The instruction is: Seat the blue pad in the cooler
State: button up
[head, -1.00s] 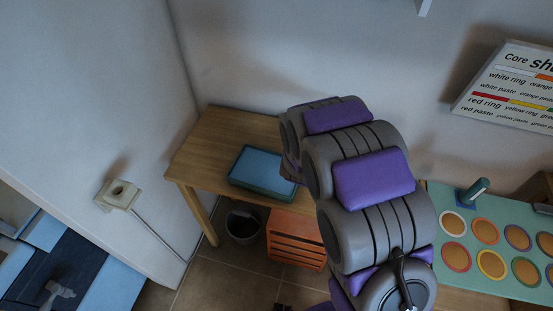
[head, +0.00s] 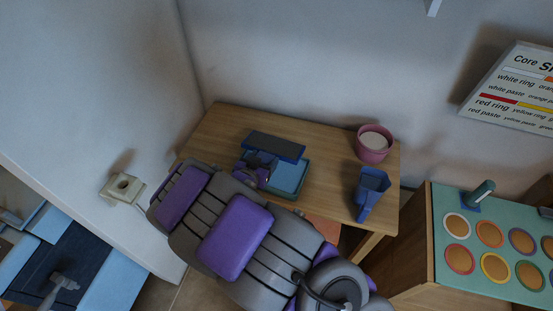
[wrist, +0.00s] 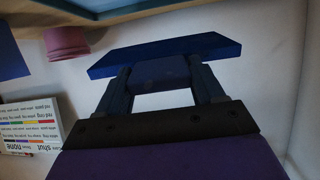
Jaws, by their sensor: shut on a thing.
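The blue pad (head: 274,146), a flat dark-blue slab, is held up over the wooden table in the head view. It also shows in the wrist view (wrist: 165,55), where my gripper (wrist: 161,73) is shut on it, a finger at each side of its middle. In the head view my gripper (head: 259,167) is partly hidden by my arm. A shallow teal-rimmed box with a light-blue inside, which looks like the cooler (head: 291,180), lies on the table. The pad appears above its back edge, apart from it as far as I can tell. My arm and gripper hide the box's left part.
A pink pot (head: 374,144) and a blue scoop-like holder (head: 370,192) stand on the right of the table (head: 325,165). A green board with coloured rings (head: 490,234) is farther right. A wall runs close behind the table. Bare tabletop lies between box and pot.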

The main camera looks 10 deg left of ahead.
notch_tip(320, 180, down, 6)
jog(key=shift+b, duration=0.8)
jog(key=shift+f, duration=1.9)
jog(key=o, duration=1.2)
jog(key=shift+c, duration=0.2)
jog(key=shift+f+b, duration=0.2)
jog(key=shift+b, duration=0.45)
jog(key=p+v, duration=0.4)
jog(key=v, duration=1.3)
jog(key=shift+a+r+p, duration=0.4)
